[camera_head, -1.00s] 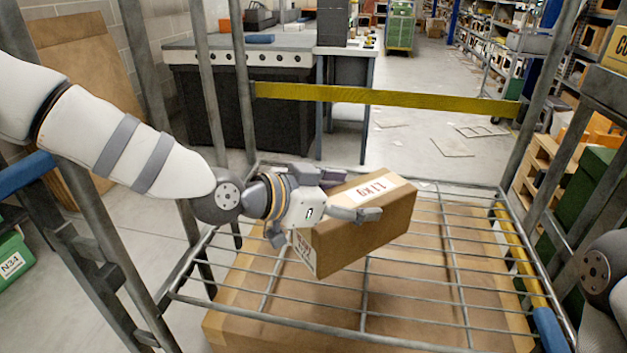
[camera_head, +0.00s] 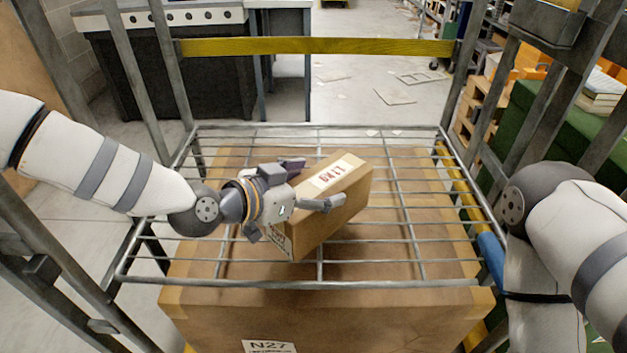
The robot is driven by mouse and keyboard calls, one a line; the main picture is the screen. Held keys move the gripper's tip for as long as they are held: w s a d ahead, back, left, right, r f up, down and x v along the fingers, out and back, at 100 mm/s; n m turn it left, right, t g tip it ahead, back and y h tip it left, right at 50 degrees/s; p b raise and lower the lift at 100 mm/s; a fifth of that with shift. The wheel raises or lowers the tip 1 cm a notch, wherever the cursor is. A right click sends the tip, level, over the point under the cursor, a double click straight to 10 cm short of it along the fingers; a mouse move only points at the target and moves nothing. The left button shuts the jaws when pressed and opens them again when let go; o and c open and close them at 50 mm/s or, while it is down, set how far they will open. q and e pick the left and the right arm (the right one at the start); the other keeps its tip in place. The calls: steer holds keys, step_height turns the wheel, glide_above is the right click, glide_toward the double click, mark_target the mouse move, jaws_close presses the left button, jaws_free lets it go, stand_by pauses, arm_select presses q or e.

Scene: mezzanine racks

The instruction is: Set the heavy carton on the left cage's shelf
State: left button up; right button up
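The heavy carton (camera_head: 335,215) is a brown box with a white weight label on top, readable as 11 kg a moment ago. My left gripper (camera_head: 305,184) is shut on its left end, with fingers on either side of it. The carton is over the middle of the cage's wire shelf (camera_head: 400,268), turned at an angle to the bars. I cannot tell whether its underside touches the bars. The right arm shows at the right edge, but its gripper is out of view.
A large carton labelled N27 (camera_head: 320,316) sits beneath the wire shelf. Grey cage posts (camera_head: 150,75) stand at both sides, and a yellow bar (camera_head: 315,46) crosses the back. The wire shelf is otherwise bare.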

arm_select(q)
steer(key=shift+o, duration=0.3)
steer(key=shift+r, duration=0.25)
steer(key=p+v, duration=0.2)
steer(key=v, duration=1)
arm_select(e)
steer(key=shift+w+r+t, duration=0.5)
steer(key=shift+w+r, duration=0.75)
arm_select(q)
steer(key=shift+f, duration=0.1)
